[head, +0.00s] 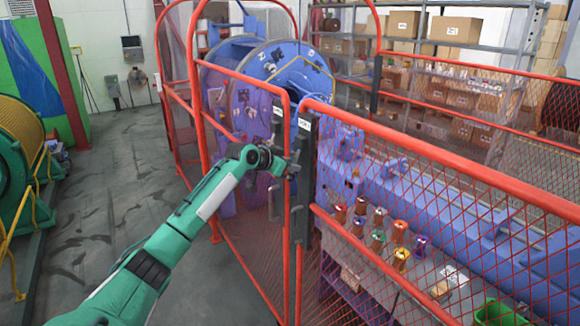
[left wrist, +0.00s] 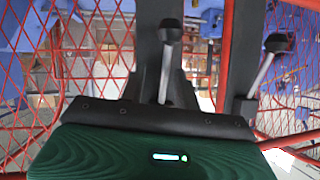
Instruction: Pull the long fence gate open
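The long red mesh fence gate (head: 440,157) runs from the middle of the head view to the right edge. Its upright edge meets the edge of a shorter red mesh panel (head: 240,77). Dark plates with handles (head: 304,130) sit on both edges. My left gripper (head: 287,167) is at these edges, near handle height. In the left wrist view, a grey handle with a black knob (left wrist: 170,32) stands directly in front of my gripper, and a second knobbed handle (left wrist: 277,43) is to the right. The fingers are not clear, so I cannot tell whether they grip. My right gripper is out of view.
Behind the fence stand a blue-purple machine (head: 285,70) and a bench with several coloured spools (head: 400,256). Shelves with boxes (head: 455,30) are at the back. A green machine with a yellow drum (head: 22,135) is at the left. The grey floor (head: 110,190) between is clear.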

